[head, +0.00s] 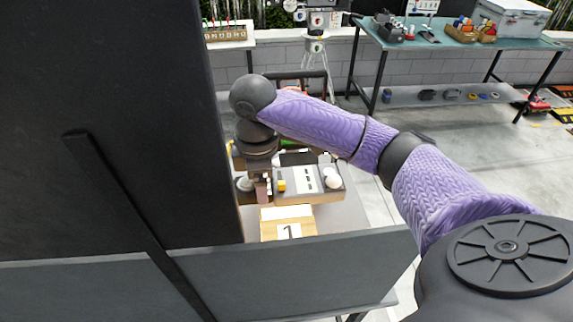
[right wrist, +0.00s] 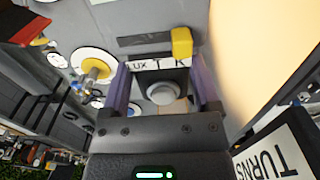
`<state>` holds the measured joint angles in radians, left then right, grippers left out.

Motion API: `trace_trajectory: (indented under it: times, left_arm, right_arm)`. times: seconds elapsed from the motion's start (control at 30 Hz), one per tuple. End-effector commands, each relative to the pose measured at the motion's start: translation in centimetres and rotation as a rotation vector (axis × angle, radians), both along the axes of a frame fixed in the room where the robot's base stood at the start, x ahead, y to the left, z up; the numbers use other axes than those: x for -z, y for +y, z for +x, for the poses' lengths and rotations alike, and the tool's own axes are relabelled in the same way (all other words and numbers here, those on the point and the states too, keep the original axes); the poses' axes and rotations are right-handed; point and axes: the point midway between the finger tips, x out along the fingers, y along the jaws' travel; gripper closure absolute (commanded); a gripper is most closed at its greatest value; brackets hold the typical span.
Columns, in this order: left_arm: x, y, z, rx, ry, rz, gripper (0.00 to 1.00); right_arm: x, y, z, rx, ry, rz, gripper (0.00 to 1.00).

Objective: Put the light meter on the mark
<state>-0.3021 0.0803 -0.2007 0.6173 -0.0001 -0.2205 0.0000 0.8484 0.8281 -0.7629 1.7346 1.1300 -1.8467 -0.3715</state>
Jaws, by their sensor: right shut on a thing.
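My right gripper (head: 263,192) reaches down over the bench in the head view, beside the tall dark panel. In the right wrist view its purple fingers (right wrist: 162,92) are shut on a dark body with a round white dome, which I take for the light meter (right wrist: 162,93). A white strip lettered "LUX T K" (right wrist: 145,65) shows just beyond it; I cannot tell whether it belongs to the meter. In the head view the gripper hides most of the meter. I cannot make out the mark with certainty. My left gripper is not in view.
A grey-topped tray (head: 312,198) carries a yellow block (head: 281,186), a white label and white balls (head: 332,178). In front is a wooden box (head: 271,233) with a numbered card. A dark panel (head: 110,120) stands close left; a low grey board (head: 290,275) runs in front.

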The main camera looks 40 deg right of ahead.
Motion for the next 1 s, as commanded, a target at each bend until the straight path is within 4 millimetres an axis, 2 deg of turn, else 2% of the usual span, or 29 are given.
trace_trajectory:
  times: [0.03, 0.07, 0.3, 0.6, 0.83, 0.87, 0.93, 1.0]
  left_arm:
    - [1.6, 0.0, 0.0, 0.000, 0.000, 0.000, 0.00]
    - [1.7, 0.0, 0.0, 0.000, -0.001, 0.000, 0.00]
    - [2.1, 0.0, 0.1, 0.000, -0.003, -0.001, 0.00]
    - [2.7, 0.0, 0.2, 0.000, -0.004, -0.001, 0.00]
    - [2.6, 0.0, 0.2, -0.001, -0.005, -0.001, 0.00]
    - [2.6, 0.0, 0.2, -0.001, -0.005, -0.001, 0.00]
    - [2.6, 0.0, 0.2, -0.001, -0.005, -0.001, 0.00]
    - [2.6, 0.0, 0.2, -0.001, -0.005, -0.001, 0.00]
  right_arm:
    - [1.5, 0.0, 0.0, 0.000, -0.001, -0.001, 1.00]
    - [1.8, 0.0, 0.0, 0.000, 0.000, 0.000, 1.00]
    - [6.7, 0.0, -0.1, 0.001, 0.003, -0.001, 1.00]
    - [11.5, 0.0, -0.1, 0.000, 0.001, -0.002, 1.00]
    - [11.5, 0.0, -0.1, 0.000, 0.000, -0.001, 1.00]
    - [11.5, 0.0, -0.1, 0.000, 0.000, -0.001, 0.15]
    - [11.5, 0.0, -0.1, 0.000, 0.000, -0.001, 0.00]
    - [11.5, 0.0, -0.1, 0.000, 0.000, -0.001, 0.00]
